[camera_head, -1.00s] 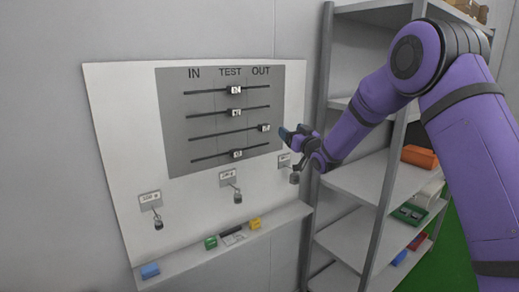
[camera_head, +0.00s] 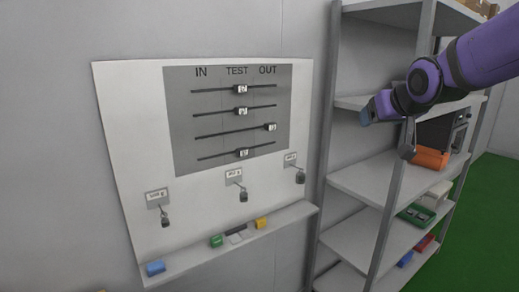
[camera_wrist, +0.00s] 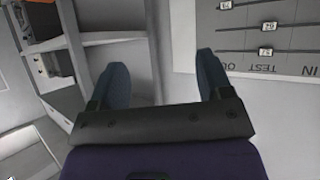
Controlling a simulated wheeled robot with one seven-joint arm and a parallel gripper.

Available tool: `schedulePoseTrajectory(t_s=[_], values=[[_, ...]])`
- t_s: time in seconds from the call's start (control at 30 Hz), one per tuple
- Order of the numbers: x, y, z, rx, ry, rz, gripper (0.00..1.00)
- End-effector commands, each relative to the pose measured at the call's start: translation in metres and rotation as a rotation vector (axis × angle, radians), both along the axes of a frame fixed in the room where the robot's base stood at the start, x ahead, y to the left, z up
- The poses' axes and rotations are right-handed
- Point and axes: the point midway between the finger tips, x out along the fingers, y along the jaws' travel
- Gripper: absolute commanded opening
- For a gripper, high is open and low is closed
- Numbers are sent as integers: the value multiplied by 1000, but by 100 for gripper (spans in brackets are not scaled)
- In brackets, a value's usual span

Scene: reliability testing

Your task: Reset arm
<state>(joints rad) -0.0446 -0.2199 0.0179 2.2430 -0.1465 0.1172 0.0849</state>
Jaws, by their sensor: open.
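My purple arm reaches in from the upper right in the head view. My gripper (camera_head: 368,112) is at the right of the white board, in front of the shelf rack, and clear of the board. In the wrist view my gripper (camera_wrist: 160,85) shows two blue-grey fingers spread wide with nothing between them. The white board (camera_head: 125,150) carries a grey panel (camera_head: 183,125) marked IN, TEST and OUT, with several slider tracks. One slider (camera_head: 270,127) sits under OUT; the others stand around TEST. The panel also shows upside down in the wrist view (camera_wrist: 235,45).
A grey shelf rack (camera_head: 365,183) stands close to the arm, holding an orange bin (camera_head: 430,158) and a green tray (camera_head: 416,215). Padlocks hang on the board, one at the left (camera_head: 165,220). A ledge (camera_head: 200,258) below holds small coloured blocks. Floor at the right is clear.

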Motion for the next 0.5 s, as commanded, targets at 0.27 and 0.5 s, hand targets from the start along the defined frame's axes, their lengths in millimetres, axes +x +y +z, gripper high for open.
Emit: schedulePoseTrajectory(t_s=[0.27, 0.5], values=[[-122, -21, -13, 5, 226, -67, 72], [-220, -26, -39, 26, 419, -92, 72]])
